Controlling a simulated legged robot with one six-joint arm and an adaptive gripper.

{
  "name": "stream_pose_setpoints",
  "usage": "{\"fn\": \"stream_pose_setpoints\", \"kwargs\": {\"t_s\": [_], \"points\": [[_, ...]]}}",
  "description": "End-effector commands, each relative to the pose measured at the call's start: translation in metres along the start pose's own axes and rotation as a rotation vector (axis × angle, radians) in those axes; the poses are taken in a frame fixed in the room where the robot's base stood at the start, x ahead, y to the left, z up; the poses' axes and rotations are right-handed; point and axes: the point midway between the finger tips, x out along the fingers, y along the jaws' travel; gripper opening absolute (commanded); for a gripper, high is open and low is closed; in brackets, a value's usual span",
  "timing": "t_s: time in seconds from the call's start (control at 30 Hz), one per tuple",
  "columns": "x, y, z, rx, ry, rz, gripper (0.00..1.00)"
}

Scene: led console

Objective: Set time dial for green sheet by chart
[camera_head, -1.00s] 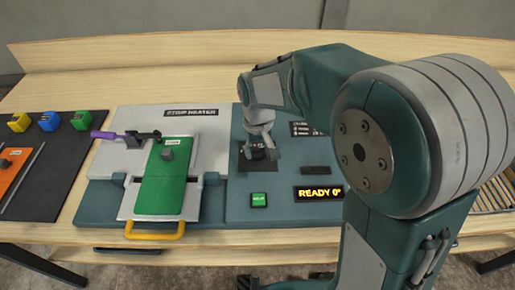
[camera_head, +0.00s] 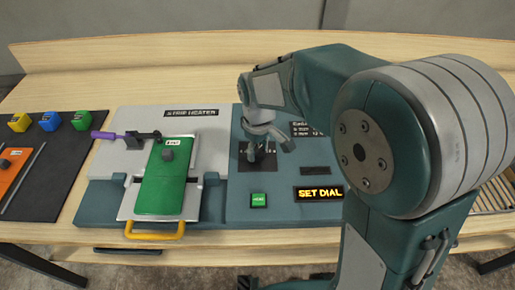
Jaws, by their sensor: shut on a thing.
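The green sheet (camera_head: 165,188) lies on the sliding tray of the strip heater (camera_head: 200,135), with a small grey block on it. My gripper (camera_head: 260,147) points down at the black dial (camera_head: 258,157) on the teal console and is shut on it. The gripper and its shadow hide most of the dial, so its setting cannot be read. The chart (camera_head: 303,129) is behind the dial, to its right, partly covered by my arm; its lines are too small to read fully. The display (camera_head: 319,194) reads "SET DIAL" in yellow.
A green button (camera_head: 259,201) is in front of the dial. The tray has a yellow handle (camera_head: 155,232) at its front. A purple-handled lever (camera_head: 104,135) is at the heater's left. A dark mat (camera_head: 50,165) at far left holds an orange sheet and yellow, blue and green blocks.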

Motion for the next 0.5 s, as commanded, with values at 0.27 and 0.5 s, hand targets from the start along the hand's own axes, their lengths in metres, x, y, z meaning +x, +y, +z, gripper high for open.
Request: {"fn": "stream_pose_setpoints", "kwargs": {"t_s": [0.27,0.5], "points": [[0.0037,-0.0006,0.0024,-0.201,-0.01,-0.007,0.07],[0.004,-0.0004,0.0026,-0.309,-0.011,-0.008,0.07]]}}
